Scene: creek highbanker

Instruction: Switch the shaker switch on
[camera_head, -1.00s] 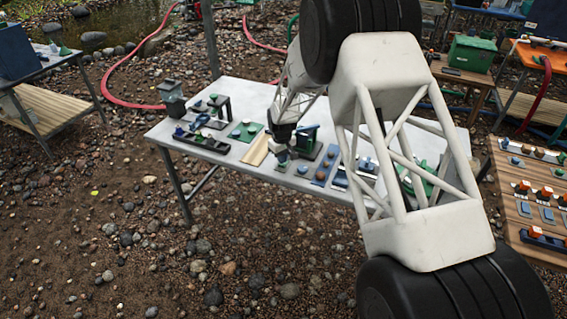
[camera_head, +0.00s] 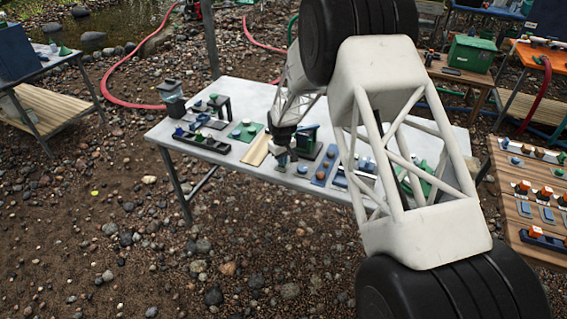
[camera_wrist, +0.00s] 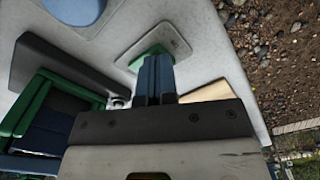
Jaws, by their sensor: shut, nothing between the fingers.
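A small grey plate (camera_wrist: 177,37) with a green part (camera_wrist: 148,55) on it lies on the pale table in the wrist view. It may be the shaker switch, but no label is readable. My gripper (camera_wrist: 154,62) is shut and empty, with its dark blue fingertips over the green part. They look to be at or touching it; the exact contact is hidden. The fingers cover much of the green part, so its position cannot be read. In the head view my gripper (camera_head: 281,157) is low near the table's front edge, and the plate is too small to make out.
A green and dark blue box-like unit (camera_wrist: 38,115) stands close left of my fingers in the wrist view. A tan board (camera_head: 257,150) lies left of my gripper. The white table (camera_head: 235,167) holds several small panels and devices. Bare pebbly ground lies in front.

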